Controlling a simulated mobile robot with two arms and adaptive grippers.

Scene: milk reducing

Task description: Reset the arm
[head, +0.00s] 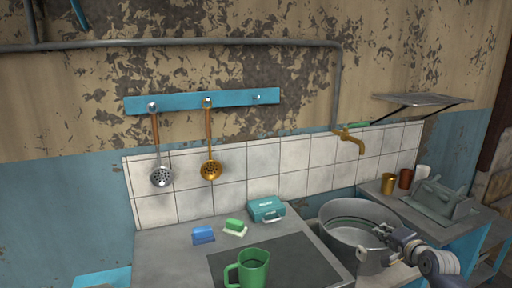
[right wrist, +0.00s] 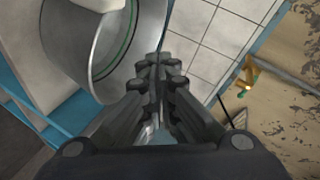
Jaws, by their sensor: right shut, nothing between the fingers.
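My right gripper (head: 384,231) is at the lower right of the head view, at the right side of a large grey metal pot (head: 345,252). In the right wrist view its fingers (right wrist: 158,75) are together with nothing between them. The pot's rim and wall (right wrist: 103,75) show beside the fingers in that view; I cannot tell whether they touch. My left gripper is in neither view.
A green mug (head: 253,270), a blue sponge (head: 203,235), a green-and-white block (head: 234,227) and a teal box (head: 266,209) stand on the counter (head: 165,262). Cups (head: 388,183) and a dish rack (head: 443,200) are at right.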

